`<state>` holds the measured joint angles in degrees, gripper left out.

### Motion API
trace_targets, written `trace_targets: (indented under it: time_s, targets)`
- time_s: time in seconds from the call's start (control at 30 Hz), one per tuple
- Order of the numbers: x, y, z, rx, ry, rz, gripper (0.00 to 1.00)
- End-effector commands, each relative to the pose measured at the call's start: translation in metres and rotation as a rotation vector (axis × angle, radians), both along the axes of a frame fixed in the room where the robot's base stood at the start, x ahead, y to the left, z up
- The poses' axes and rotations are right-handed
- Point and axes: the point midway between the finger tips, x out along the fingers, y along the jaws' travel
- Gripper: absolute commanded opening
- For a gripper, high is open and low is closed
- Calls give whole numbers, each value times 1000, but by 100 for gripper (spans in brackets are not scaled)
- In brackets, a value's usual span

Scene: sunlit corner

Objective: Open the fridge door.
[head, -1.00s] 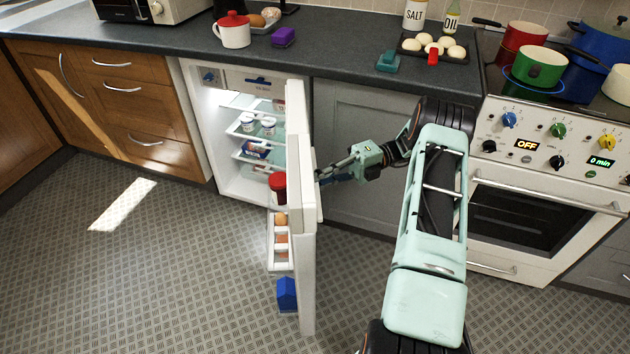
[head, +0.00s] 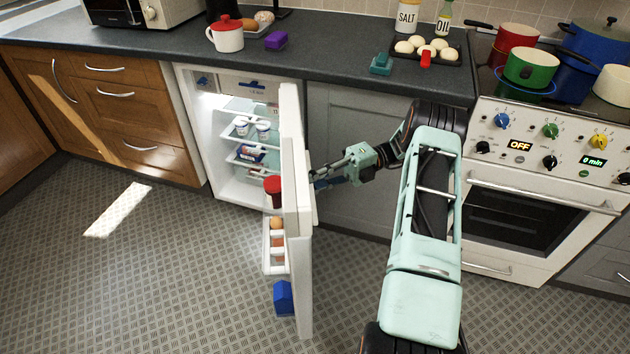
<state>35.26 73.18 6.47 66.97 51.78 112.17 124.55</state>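The white fridge (head: 234,180) stands under the counter with its lit inside showing shelves with several tubs and packs. Its door (head: 305,262) stands wide open, swung out into the room and seen almost edge-on. The door's inner racks hold a red-lidded jar (head: 273,191), eggs (head: 277,238) and a blue carton (head: 283,298). My gripper (head: 316,180) is at the door's outer face, on the right side of the door. Its fingertips are by the handle area. The fingers are small and partly hidden there, so I cannot tell whether they grip the handle.
Wooden drawers (head: 137,120) stand left of the fridge and a grey cabinet (head: 352,120) right of it. The oven (head: 530,205) with pots on top is at the right. The floor (head: 160,265) left of the door is clear.

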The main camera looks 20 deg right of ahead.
Motion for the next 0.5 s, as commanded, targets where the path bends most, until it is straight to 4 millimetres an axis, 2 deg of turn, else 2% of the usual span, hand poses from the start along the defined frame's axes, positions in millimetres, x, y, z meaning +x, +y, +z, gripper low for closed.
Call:
trace_targets:
  time_s: [0.5]
  targets:
    - [9,-53,0,2,-5,-7,17]
